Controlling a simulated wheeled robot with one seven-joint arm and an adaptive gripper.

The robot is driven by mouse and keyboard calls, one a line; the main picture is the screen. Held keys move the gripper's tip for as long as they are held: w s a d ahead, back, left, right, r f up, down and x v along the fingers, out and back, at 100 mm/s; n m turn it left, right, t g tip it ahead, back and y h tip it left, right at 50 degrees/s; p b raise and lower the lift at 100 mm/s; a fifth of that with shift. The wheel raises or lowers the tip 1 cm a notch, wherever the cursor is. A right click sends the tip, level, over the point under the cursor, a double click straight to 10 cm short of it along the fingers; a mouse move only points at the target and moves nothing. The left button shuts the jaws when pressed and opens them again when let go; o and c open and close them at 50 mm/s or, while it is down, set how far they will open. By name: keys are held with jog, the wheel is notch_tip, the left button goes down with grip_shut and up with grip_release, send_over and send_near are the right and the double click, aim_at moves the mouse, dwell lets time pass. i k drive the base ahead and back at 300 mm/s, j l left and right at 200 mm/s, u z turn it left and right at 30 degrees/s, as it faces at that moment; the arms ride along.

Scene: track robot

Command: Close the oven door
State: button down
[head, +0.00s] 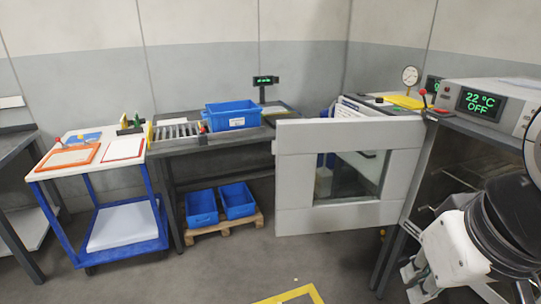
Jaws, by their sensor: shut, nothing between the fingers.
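The oven (490,108) stands at the right, with a display reading 22 °C OFF. Its grey door (300,135) stands wide open, swung out to the left, with a glass window (355,174) in the middle. The door's hinge side is near the oven's left front edge. The dark oven interior shows behind my arm. My gripper (412,285) is at the lower right, to the right of the door and in front of the oven. It is shut and empty, and appears apart from the door. My arm hides the oven's lower right part.
A blue cart (105,250) with orange and red frames stands at the left. A dark bench (195,146) carries a blue crate (232,116). Two blue bins stand on a pallet (225,231) below. A yellow floor marking (290,295) lies in front. The floor before the door is clear.

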aim_at(299, 142)
jog(key=i+j+u, duration=0.2)
jog(key=j+u, duration=0.25)
jog(key=i+j+u, duration=0.1)
jog(key=i+u, duration=0.15)
jog(key=u, duration=0.25)
jog(key=i+j+u, duration=0.15)
jog(key=i+u, duration=0.15)
jog(key=u, duration=0.15)
jog(key=i+j+u, duration=0.2)
jog(key=i, duration=0.6)
jog(key=i+z, duration=0.35)
jog(key=z, duration=0.15)
jog(key=i+j+z, duration=0.1)
jog(key=i+z, duration=0.25)
jog(key=z, duration=0.15)
jog(key=i+z, duration=0.15)
jog(key=z, duration=0.25)
jog(key=i+j+z, duration=0.1)
jog(key=z, duration=0.35)
jog(key=i+j+z, duration=0.1)
jog(key=z, duration=0.3)
jog(key=i+j+z, duration=0.2)
jog(key=z, duration=0.25)
jog(key=i+j+z, duration=0.1)
jog(key=z, duration=0.3)
jog(key=j, duration=0.1)
